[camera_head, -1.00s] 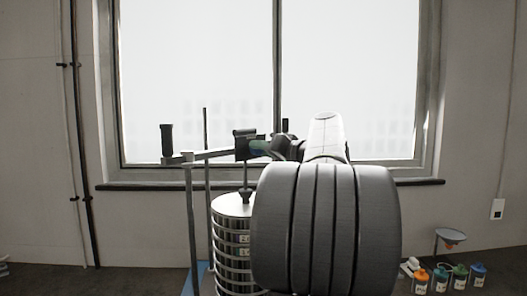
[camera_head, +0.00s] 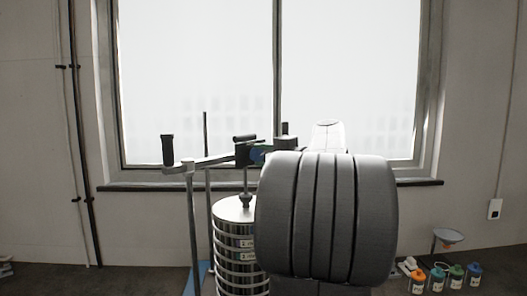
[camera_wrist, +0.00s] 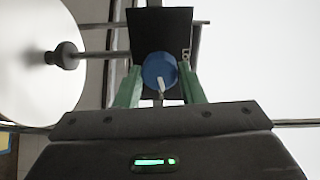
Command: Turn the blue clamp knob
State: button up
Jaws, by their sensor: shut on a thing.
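The blue clamp knob (camera_wrist: 158,66) is a round disc with a pale mark, in front of a dark square block in the wrist view. My gripper (camera_wrist: 160,72) has its two green fingers on the left and right sides of the knob, shut on it. In the head view a small bit of the blue knob (camera_head: 257,157) shows beside the dark clamp head on the crossbar (camera_head: 205,161). My own dark arm link hides most of the gripper there.
Below the crossbar stands a stack of metal sieves (camera_head: 236,236) with a lid and a central stem (camera_head: 245,185). A black upright handle (camera_head: 167,149) stands at the bar's left end. Several coloured bottles (camera_head: 438,278) and a funnel (camera_head: 448,237) are at lower right.

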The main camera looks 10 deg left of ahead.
jog(key=shift+m+p, duration=0.65)
jog(key=shift+m, duration=0.55)
jog(key=o, duration=1)
jog(key=b+v, duration=0.3)
jog(key=v, duration=1.1)
jog(key=shift+w+b, duration=0.1)
jog(key=shift+b, duration=0.3)
